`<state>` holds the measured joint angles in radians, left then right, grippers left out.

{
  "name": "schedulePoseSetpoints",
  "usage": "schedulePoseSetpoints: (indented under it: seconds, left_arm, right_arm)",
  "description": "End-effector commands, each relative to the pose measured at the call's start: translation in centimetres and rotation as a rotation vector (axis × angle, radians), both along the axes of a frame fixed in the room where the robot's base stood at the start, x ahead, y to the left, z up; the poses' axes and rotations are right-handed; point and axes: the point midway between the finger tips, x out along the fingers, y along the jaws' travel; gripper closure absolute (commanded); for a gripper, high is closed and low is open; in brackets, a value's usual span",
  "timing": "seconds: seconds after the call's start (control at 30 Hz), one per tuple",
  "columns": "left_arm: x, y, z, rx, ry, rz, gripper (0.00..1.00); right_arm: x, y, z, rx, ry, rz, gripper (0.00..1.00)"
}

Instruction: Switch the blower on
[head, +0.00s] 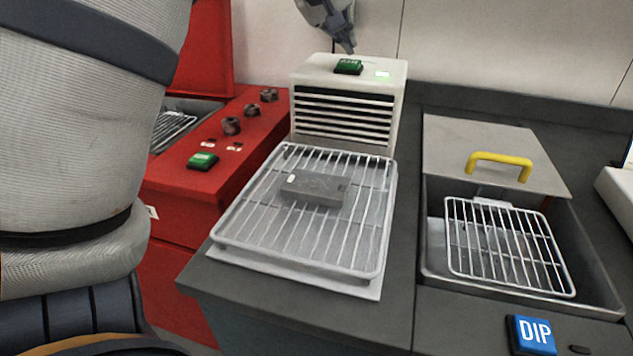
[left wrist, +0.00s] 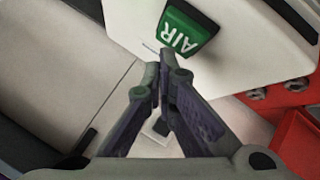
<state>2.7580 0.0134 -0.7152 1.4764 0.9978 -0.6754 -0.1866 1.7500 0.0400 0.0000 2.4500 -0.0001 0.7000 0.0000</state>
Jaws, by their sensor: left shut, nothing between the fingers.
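The blower (head: 345,118) is a cream box with dark front louvres at the back of the bench. A green button (head: 348,67) is on its top, and it reads AIR in the left wrist view (left wrist: 186,34). My right gripper is not in view.
A wire rack (head: 255,222) holding a grey block (head: 315,188) stands before the blower. A red cabinet (head: 180,190) with knobs and a green button is at left. A dip tank (head: 435,265) with a yellow-handled lid (head: 480,150) and basket is at right.

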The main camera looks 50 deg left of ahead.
Motion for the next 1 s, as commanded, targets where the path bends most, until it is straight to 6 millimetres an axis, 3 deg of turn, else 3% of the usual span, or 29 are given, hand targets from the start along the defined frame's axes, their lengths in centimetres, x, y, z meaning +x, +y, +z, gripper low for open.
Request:
schedulePoseSetpoints:
  seconds: [0.23,0.63,1.0]
  left_arm:
    - [0.0,0.0,0.6,0.001,-0.002,-0.001,1.0]
    - [0.0,0.0,5.5,0.001,-0.003,-0.001,1.0]
    - [0.0,0.0,6.0,0.0,0.0,0.0,1.0]
  right_arm:
    - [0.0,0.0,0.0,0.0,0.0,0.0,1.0]
    - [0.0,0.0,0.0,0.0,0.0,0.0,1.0]
    - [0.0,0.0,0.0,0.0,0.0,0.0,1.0]
